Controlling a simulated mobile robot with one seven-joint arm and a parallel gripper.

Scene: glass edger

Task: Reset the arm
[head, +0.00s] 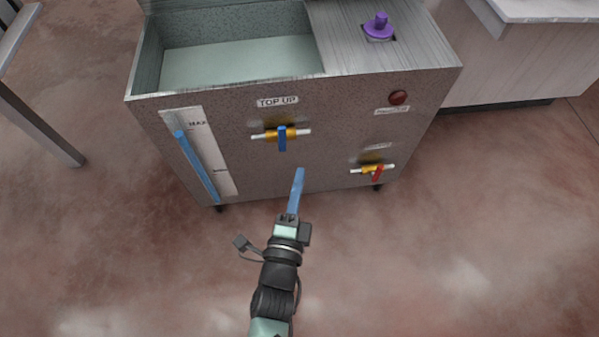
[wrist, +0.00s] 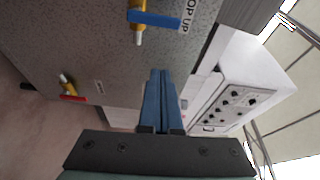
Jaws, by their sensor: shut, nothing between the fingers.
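My gripper (head: 298,178) has blue fingers, and they are shut with nothing between them. In the head view it is in front of the lower part of a grey speckled tank cabinet, below a blue-handled valve (head: 282,138) labelled TOP UP. A red-handled valve (head: 377,172) is to the right of the fingers. In the wrist view the fingertips (wrist: 161,75) point up the picture, with the blue handle (wrist: 155,19) above them and the red handle (wrist: 73,98) to the left. The fingers look apart from both handles.
The cabinet (head: 330,140) has an open basin (head: 240,62) and a purple knob (head: 378,27) on top. A level gauge (head: 205,155) is on its front left, a dark red button (head: 399,97) at the right. Open floor (head: 480,250) lies in front. A white control panel (wrist: 228,108) shows in the wrist view.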

